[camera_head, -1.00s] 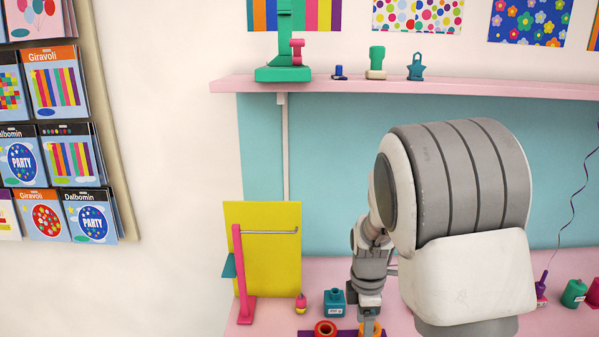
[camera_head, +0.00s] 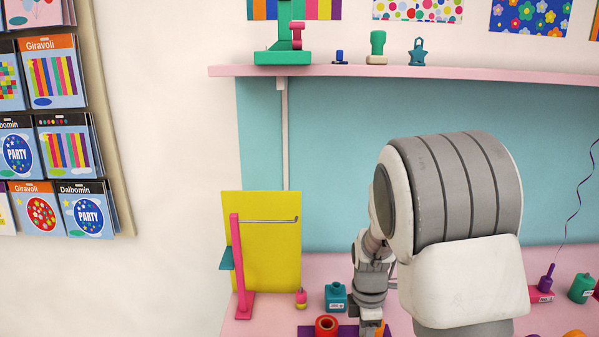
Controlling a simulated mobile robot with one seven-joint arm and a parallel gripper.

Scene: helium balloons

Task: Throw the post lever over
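A pink upright post (camera_head: 241,262) stands on a pink foot at the left of the pink counter. A thin metal rod (camera_head: 268,221) runs level from near its top to the right, ending in a small upturned tip. A teal flap (camera_head: 227,257) sticks out on the post's left side. I cannot tell which of these parts is the lever. My gripper (camera_head: 370,331) points down at the bottom edge of the view, right of the post and well apart from it. Its fingertips are cut off or hidden, beside a partly seen orange thing.
A yellow panel (camera_head: 275,265) stands behind the post. A pink shelf (camera_head: 400,70) runs above. My arm hides the counter's middle.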

